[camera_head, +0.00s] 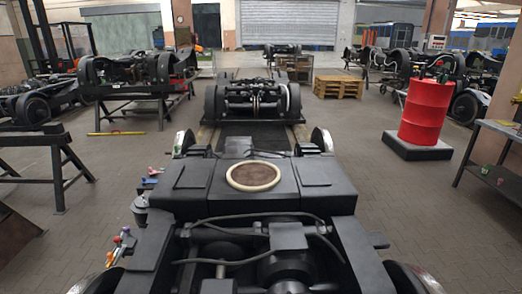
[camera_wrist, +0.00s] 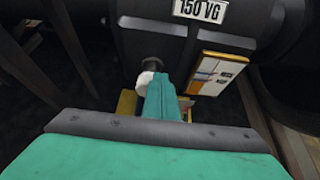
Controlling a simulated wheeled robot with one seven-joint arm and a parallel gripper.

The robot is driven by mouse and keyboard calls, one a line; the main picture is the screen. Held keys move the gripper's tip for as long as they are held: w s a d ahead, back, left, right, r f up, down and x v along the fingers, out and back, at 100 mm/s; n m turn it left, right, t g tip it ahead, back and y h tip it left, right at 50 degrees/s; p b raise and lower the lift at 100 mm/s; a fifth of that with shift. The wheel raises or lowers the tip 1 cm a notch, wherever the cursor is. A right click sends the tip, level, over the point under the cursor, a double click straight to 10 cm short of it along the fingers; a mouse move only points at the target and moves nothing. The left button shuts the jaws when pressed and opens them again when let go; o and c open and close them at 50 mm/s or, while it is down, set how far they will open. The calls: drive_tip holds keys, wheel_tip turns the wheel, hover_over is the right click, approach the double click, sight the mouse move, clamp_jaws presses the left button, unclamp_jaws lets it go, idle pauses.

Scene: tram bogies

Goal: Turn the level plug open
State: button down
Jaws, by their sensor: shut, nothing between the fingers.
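In the wrist view, my gripper (camera_wrist: 165,92) shows as a teal body with a dark edge and narrow teal fingers, shut with nothing seen between them. Just beyond the fingertips, a short dark round plug (camera_wrist: 152,64) sticks out of a dark housing (camera_wrist: 125,35); it looks like the level plug. A small white rounded piece (camera_wrist: 145,79) lies between it and the fingers. I cannot tell whether the fingers touch the plug, or how far it is turned. My gripper and the plug are not seen in the head view.
A "150 VG" plate (camera_wrist: 201,8) and a yellow-white label (camera_wrist: 215,70) are on or by the housing. In the head view, a dark bogie frame (camera_head: 325,200) fills the front. A red drum (camera_head: 425,112) stands right, a pallet (camera_head: 338,87) behind.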

drive_tip(key=s, duration=0.6)
drive_tip(key=shift+d+r, duration=0.2)
drive_tip(key=shift+r, duration=0.15)
idle(0.5)
